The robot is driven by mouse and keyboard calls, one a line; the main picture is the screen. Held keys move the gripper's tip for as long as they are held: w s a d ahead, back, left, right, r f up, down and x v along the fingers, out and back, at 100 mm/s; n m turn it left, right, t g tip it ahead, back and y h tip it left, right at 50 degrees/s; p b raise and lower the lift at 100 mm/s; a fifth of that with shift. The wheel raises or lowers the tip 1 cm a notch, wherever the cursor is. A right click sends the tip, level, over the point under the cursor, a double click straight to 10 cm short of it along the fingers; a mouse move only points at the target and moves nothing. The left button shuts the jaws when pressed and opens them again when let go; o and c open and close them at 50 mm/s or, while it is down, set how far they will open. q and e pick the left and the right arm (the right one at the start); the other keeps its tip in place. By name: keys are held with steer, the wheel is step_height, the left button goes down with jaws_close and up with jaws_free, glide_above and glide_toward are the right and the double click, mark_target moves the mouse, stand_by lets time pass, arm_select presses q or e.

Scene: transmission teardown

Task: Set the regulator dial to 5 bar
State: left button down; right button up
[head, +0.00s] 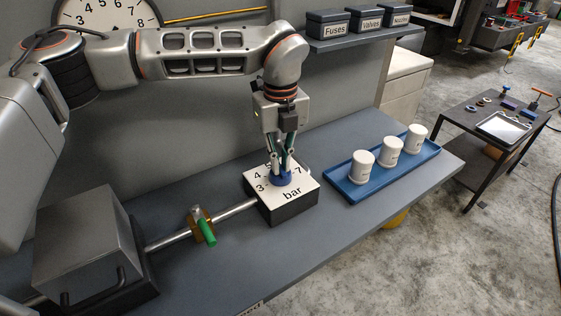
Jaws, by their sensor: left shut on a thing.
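The regulator is a dark box with a white top plate (292,199) marked with numbers and "bar"; 3, 4 and 7 can be read, and another number is partly hidden. A blue dial knob (280,180) sits on the plate. My left gripper (280,168) points down from above, its fingers shut on the blue knob. The fingers cover part of the knob and the far part of the scale, so the dial's pointing direction cannot be told. My right gripper is not in view.
A pipe with a green-handled valve (207,231) runs left to a grey metal box (86,240). A blue tray (357,196) with white cups (391,152) is at right. Labelled bins (363,24) stand on a shelf behind. The bench front is clear.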

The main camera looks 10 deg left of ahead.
arm_select(q)
steer(key=shift+w+r+n, duration=0.1)
steer(key=shift+r+n, duration=0.05)
steer(key=shift+n, duration=0.75)
steer(key=c, duration=2.2)
jaws_free()
steer(key=shift+o, duration=0.2)
step_height(320, 180, up, 12)
